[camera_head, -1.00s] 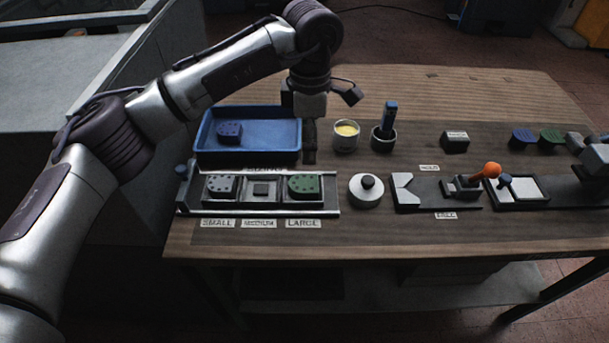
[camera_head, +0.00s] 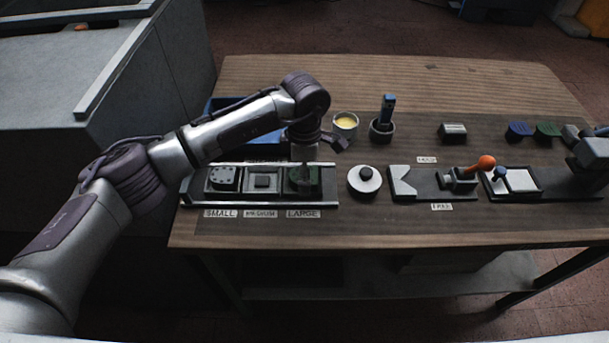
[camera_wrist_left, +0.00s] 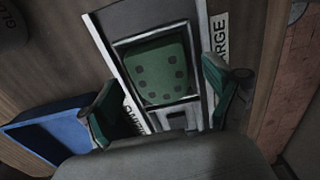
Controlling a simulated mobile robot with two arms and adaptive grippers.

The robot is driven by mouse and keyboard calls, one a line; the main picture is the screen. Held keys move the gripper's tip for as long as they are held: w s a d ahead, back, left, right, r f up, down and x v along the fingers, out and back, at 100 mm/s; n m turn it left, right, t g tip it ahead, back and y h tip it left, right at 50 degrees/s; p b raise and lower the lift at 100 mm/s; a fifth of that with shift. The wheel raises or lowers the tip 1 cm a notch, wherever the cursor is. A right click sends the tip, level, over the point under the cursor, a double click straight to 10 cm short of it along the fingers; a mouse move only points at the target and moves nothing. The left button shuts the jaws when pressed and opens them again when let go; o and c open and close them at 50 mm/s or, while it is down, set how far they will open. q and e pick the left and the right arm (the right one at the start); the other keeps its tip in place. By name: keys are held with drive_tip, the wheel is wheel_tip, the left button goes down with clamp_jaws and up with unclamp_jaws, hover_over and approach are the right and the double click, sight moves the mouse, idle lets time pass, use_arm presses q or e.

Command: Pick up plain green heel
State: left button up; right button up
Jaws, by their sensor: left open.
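A green heel (camera_wrist_left: 162,72) with several dark dots on its top sits in the compartment of the rack (camera_head: 330,204) labelled LARGE. In the head view it (camera_head: 312,186) is partly hidden by my left gripper (camera_head: 303,176). My left gripper is open directly over this compartment, pointing down. In the left wrist view its two green-padded fingers (camera_wrist_left: 163,98) stand on either side of the heel, with a gap showing at each side. How far the fingertips are above the rack is hard to tell. My right gripper is not in view.
A dark dotted heel (camera_head: 223,178) sits in the SMALL compartment. A blue tray (camera_wrist_left: 50,125) lies behind the rack. Blue (camera_head: 519,130) and green (camera_head: 547,131) pieces lie at the far right.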

use_arm(q)
drive_tip(key=shift+c, duration=0.2)
drive_tip(key=c, duration=1.2)
drive_tip(key=shift+r, duration=0.15)
wheel_tip(320, 180, up, 4)
drive_tip(key=shift+w+r+b, duration=0.1)
drive_tip(key=shift+b, duration=0.55)
drive_tip(key=s+d+r, duration=0.2)
drive_tip(key=d+r, duration=0.7)
drive_tip(key=d, duration=0.2)
drive_tip(key=shift+s+d+r, duration=0.15)
drive_tip(key=shift+d+r, duration=0.1)
drive_tip(key=shift+r, duration=0.05)
